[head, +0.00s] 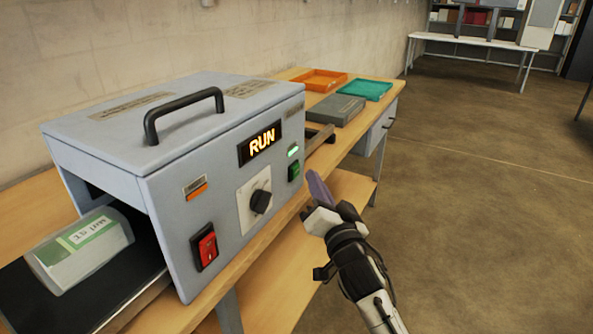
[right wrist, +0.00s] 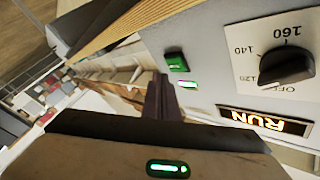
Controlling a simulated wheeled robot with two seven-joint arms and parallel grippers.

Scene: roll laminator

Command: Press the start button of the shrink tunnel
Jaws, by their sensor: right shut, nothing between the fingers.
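The shrink tunnel (head: 175,160) is a grey box with a black top handle, standing on a wooden bench. Its display (head: 260,144) reads RUN in lit orange letters. The green start button (head: 294,171) is on the right of the front panel, with a lit green lamp (head: 293,151) above it. The button also shows in the right wrist view (right wrist: 177,62). My right gripper (head: 317,184) is shut and empty, just right of the button and apart from it in the head view. My left gripper is not in view.
A red rocker switch (head: 204,247) and a black dial (head: 260,201) are on the same panel. A white-green package (head: 80,248) lies on the black belt at the tunnel mouth. Orange (head: 318,80) and teal (head: 366,89) trays stand farther along the bench. The floor at right is clear.

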